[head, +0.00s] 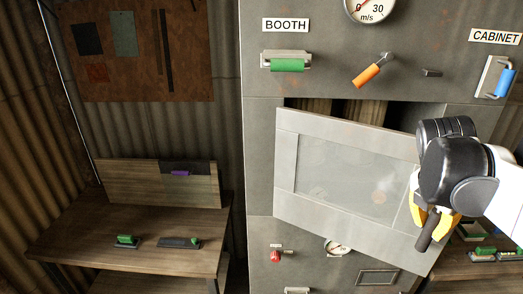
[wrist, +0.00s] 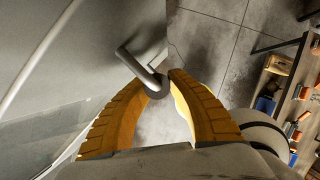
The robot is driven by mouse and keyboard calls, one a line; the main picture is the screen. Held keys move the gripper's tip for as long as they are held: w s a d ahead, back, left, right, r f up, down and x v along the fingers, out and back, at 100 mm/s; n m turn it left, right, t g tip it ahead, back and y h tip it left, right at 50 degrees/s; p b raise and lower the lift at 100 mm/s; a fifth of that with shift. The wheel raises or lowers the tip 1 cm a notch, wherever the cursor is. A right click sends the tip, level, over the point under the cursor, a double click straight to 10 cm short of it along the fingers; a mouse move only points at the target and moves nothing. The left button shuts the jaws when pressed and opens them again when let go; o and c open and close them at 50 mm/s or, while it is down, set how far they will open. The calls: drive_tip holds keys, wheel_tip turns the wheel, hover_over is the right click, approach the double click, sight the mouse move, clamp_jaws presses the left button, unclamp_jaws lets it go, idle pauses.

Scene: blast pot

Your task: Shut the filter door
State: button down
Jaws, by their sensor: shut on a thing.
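The filter door (head: 340,165), a grey framed panel with a pale window, stands ajar on the front of the grey cabinet. Its left side is against the cabinet and its right side is swung out towards me. A dark opening (head: 375,112) shows behind its top edge. My gripper (head: 437,225), with yellow fingers, is at the door's right edge and shut on the dark bar handle (head: 427,238). In the wrist view, the fingers (wrist: 160,85) close around the bent handle (wrist: 148,60) beside the grey door face (wrist: 60,70).
Above the door are a green BOOTH handle (head: 287,65), an orange lever (head: 367,75), a blue CABINET handle (head: 504,82) and a gauge (head: 369,8). A red knob (head: 275,256) is below. A wooden bench (head: 130,225) stands left, and shelving (wrist: 290,100) shows in the wrist view.

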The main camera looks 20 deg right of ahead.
drive_tip(key=shift+w+d+b, duration=0.3)
drive_tip(key=shift+w+d, duration=0.5)
drive_tip(key=shift+d, duration=0.3)
drive_tip(key=shift+w+d+b, duration=0.3)
drive_tip(key=shift+w+d, duration=0.5)
drive_tip(key=shift+d, duration=0.3)
drive_tip(key=shift+r, duration=0.1)
drive_tip(key=c, duration=1.2)
unclamp_jaws()
drive_tip(key=shift+s, duration=0.1)
drive_tip(key=shift+r, duration=0.1)
drive_tip(key=v, duration=1.1)
drive_tip(key=shift+a+r, duration=0.1)
drive_tip(key=shift+r, duration=0.3)
